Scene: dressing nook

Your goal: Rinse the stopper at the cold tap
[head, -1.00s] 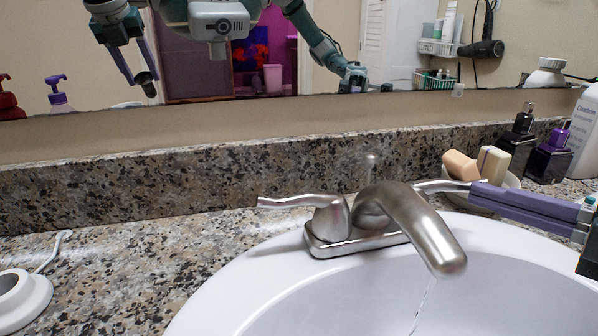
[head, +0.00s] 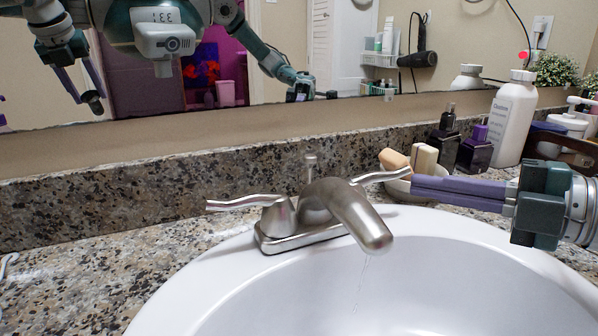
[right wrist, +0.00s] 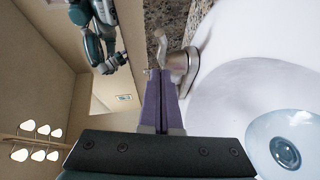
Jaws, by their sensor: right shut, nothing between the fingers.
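The metal faucet (head: 345,208) stands behind the white basin, and a thin stream of water (head: 361,285) falls from its spout. It has a left handle (head: 240,203) and a right handle (head: 378,177). My right gripper (head: 414,188) is shut and empty, its purple fingertips at the outer end of the right handle; I cannot tell if they touch. The fingers also show in the right wrist view (right wrist: 158,75), near the faucet. My left gripper shows only as a mirror reflection (head: 80,90); a dark piece is at its tips, unclear what. I cannot identify the stopper.
The basin (head: 450,280) has a round bluish area with a dark centre, the drain region (right wrist: 285,150). Soap bars (head: 424,160) in a dish, dark bottles (head: 475,150) and a white bottle (head: 513,120) stand behind my right gripper. The left counter (head: 80,285) is mostly clear.

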